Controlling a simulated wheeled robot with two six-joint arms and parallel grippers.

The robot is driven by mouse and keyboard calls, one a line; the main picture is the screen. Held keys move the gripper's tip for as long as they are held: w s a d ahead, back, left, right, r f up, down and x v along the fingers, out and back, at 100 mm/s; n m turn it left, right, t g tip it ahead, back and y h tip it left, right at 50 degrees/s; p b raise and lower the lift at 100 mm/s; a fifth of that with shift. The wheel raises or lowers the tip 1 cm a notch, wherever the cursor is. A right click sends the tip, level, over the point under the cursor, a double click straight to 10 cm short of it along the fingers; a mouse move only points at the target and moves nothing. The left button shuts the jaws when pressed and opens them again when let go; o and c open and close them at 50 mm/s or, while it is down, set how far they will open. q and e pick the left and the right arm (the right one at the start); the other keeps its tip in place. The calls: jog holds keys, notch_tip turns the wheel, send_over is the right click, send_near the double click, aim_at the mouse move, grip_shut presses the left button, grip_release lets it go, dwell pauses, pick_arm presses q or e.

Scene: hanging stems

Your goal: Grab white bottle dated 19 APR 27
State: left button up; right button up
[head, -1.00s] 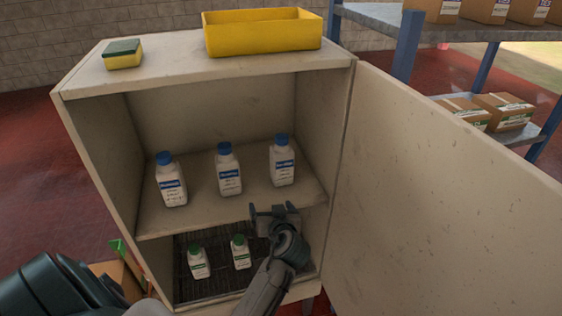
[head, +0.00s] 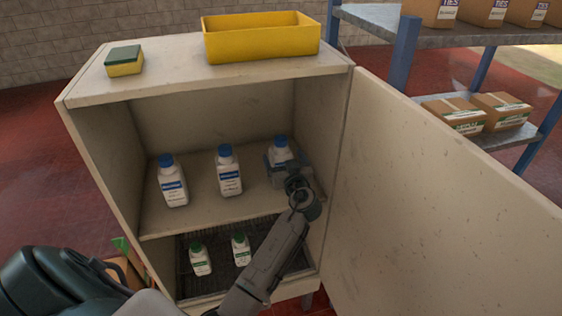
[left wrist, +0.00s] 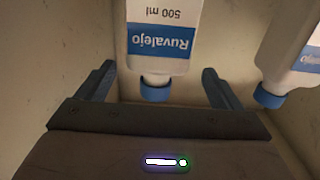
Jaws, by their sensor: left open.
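Three white bottles with blue caps and blue label bands stand upright on the cabinet's upper shelf: left bottle (head: 173,188), middle bottle (head: 229,182) and right bottle (head: 279,154). My left gripper (head: 283,164) is open in front of the right bottle and hides its lower part. In the left wrist view, which is upside down, this bottle (left wrist: 160,40) reads "Ruvalejo 500 ml" and appears between the open fingers (left wrist: 157,75). I cannot tell that either finger touches it. Another bottle (left wrist: 290,45) is partly in view at the right. No date is legible. My right gripper is not in view.
Two smaller green-capped white bottles (head: 201,262) (head: 241,251) stand on the lower dark rack. The cabinet's open door (head: 450,190) is close on the right. A yellow bin (head: 262,42) and a sponge (head: 125,68) sit on top. Shelving with boxes (head: 500,108) stands behind.

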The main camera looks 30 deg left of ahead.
aim_at(281, 150)
pick_arm(q)
jog(key=p+x, duration=0.2)
jog(key=x, duration=0.1)
jog(key=shift+w+r, duration=0.2)
jog(key=shift+w, duration=0.1)
jog(key=shift+w+a+f, duration=0.2)
jog(key=shift+w+a, duration=0.15)
jog(key=shift+a, duration=0.15)
jog(key=shift+d, duration=0.1)
jog(key=shift+c, duration=0.9)
grip_shut()
